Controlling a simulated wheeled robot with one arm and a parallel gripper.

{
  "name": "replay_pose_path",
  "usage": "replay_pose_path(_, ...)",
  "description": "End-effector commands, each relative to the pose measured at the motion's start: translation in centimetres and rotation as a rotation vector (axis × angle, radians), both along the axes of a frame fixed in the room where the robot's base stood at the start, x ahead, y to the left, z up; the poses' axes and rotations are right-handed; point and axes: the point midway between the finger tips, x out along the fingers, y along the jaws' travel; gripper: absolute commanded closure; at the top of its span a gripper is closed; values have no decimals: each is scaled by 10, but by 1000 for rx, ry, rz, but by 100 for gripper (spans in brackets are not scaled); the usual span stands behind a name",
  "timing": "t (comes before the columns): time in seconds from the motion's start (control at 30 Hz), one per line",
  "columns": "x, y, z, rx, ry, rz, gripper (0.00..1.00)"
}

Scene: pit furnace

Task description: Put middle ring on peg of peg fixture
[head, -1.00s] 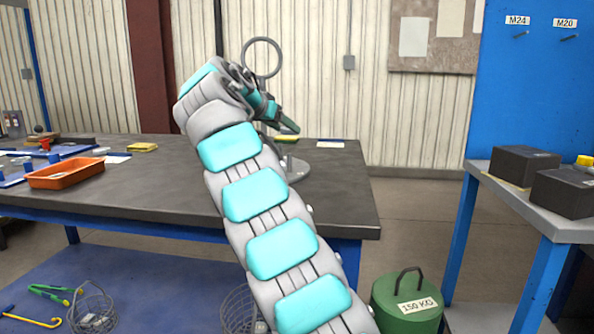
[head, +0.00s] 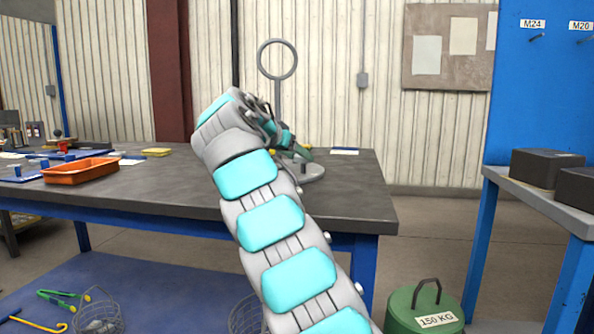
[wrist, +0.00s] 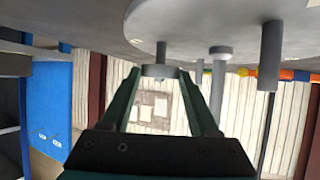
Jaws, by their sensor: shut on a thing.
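The peg fixture shows in the wrist view, upside down, as a round grey base (wrist: 215,25) with upright grey pegs, including a thick right peg (wrist: 270,55) and a tall thin post (wrist: 218,95). My gripper (wrist: 160,73) is shut on a small grey piece seen edge-on, likely the middle ring (wrist: 160,71). A narrow peg (wrist: 160,52) lines up with this piece; I cannot tell whether the piece is around it or in front.
A large upright hoop (head: 277,59) stands above my wrist. The dark table (head: 150,200) holds an orange tray (head: 80,170) and a yellow pad (head: 156,152) at left. A green 150 KG weight (head: 423,308) and a side bench (head: 520,190) stand right.

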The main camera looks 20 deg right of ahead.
Motion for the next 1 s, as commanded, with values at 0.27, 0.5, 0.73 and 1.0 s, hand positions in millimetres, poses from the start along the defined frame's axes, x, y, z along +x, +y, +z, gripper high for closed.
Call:
replay_pose_path(0.27,-1,0,-26,-1,4,-3,100)
replay_pose_path(0.5,0,0,-28,1,3,-1,100)
replay_pose_path(0.73,0,0,-32,2,3,-1,38)
replay_pose_path(1.0,0,0,-31,2,3,-1,9)
